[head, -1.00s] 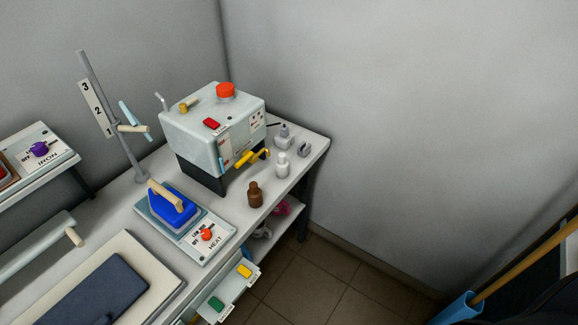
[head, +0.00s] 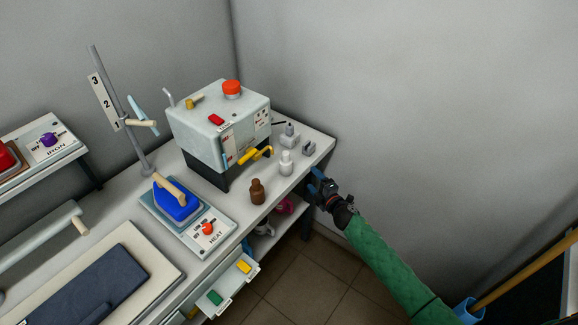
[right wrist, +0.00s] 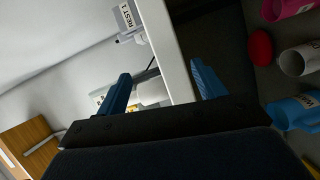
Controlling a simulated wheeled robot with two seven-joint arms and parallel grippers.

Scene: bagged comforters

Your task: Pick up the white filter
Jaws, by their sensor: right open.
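I cannot tell for sure which thing is the white filter. A white open cylinder (right wrist: 298,61) with partly cut lettering lies at the right of the right wrist view. A whitish item (head: 264,228) shows on the lower shelf in the head view, partly hidden by the bench. A small white bottle (head: 286,164) stands on the bench top. My right gripper (head: 318,184) is open and empty beside the bench's right end. In the right wrist view its two blue fingers (right wrist: 162,86) are spread, with the bench edge showing between them. My left gripper is not in view.
The bench (head: 309,166) carries a grey machine (head: 207,120), a brown bottle (head: 257,191) and a blue iron (head: 175,203). A pink item (head: 284,205) is on the lower shelf. A blue item (right wrist: 290,112) lies beside the white cylinder. The tiled floor (head: 310,285) is clear.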

